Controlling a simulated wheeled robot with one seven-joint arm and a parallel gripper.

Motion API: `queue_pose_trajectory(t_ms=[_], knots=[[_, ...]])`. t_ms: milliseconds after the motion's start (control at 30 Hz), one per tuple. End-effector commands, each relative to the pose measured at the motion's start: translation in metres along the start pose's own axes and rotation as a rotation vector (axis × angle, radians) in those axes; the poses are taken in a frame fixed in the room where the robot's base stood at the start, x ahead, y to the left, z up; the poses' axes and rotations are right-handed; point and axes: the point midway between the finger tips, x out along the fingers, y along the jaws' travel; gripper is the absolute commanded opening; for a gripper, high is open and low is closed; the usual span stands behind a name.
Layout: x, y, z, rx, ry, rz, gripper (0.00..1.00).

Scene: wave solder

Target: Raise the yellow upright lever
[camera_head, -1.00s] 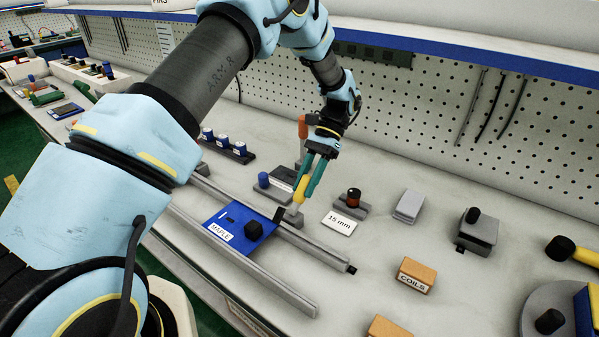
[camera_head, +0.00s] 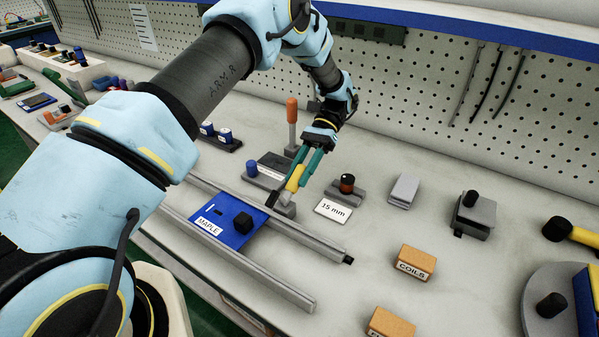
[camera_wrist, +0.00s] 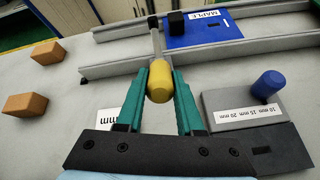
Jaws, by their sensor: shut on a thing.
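The yellow lever handle (camera_head: 295,178) stands on a small grey base beside the far rail, left of the 15 mm label. It leans to the right in the head view. My gripper (camera_head: 303,170) is shut on this handle, with its teal fingers along both sides. In the wrist view the rounded yellow handle (camera_wrist: 159,83) sits between the fingertips (camera_wrist: 160,75). A grey bar with a black end reaches from beyond the handle toward the blue MAPLE plate (camera_wrist: 205,33). The lever's pivot is partly hidden.
The MAPLE plate (camera_head: 213,215) with a black knob lies between two grey rails (camera_head: 240,262). An orange-topped lever (camera_head: 292,112) stands behind my gripper.

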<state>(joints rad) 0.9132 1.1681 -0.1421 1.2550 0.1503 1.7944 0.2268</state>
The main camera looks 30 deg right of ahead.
Motion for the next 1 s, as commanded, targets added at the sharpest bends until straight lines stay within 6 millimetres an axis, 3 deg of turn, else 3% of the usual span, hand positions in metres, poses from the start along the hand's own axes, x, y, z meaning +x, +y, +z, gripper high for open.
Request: queue_pose_trajectory(t_ms=[33,67,300,667,1000], knots=[[0.0,0.0,-0.001,0.0,0.003,0.001,0.0],[0.0,0.0,-0.002,0.001,0.003,0.001,0.38],[0.0,0.0,-0.001,0.0,0.002,0.0,0.65],[-0.004,-0.001,-0.002,0.0,0.002,0.0,0.66],[-0.049,-0.001,-0.005,-0.001,0.005,-0.001,0.66]])
